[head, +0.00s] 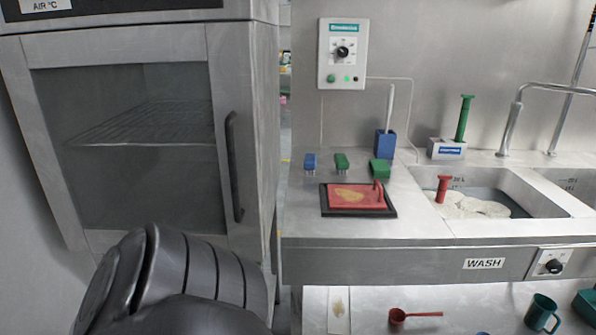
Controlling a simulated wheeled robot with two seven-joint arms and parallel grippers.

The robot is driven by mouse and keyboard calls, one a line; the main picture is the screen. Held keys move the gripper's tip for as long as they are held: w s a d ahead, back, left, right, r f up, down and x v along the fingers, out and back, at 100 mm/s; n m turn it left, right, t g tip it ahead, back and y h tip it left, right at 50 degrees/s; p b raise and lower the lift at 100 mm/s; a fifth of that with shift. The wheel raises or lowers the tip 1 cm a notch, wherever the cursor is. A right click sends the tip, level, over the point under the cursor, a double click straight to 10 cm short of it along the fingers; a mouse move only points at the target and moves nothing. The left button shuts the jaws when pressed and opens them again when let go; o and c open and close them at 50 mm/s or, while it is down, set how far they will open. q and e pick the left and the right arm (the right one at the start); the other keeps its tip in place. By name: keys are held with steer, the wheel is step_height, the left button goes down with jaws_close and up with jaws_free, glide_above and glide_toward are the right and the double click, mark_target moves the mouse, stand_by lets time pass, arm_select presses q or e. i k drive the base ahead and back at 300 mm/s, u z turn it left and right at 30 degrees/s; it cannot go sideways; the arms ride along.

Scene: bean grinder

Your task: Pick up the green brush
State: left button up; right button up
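A small green brush (342,162) stands on the steel counter near its back, just right of a small blue brush (310,162) of similar shape. Short metallic-looking bristles show beneath both. The green brush stands clear, with nothing touching it. Dark links of one of my arms fill the lower left of the head view. Neither gripper shows, so their openings are hidden.
A green block (380,168) and a blue holder (385,144) stand to the right, before the sink (500,182). A steel oven (130,130) stands left.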

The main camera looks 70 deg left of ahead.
mark_target(341, 164)
steer(key=z, duration=0.15)
steer(key=k, duration=0.1)
steer(key=u, duration=1.5)
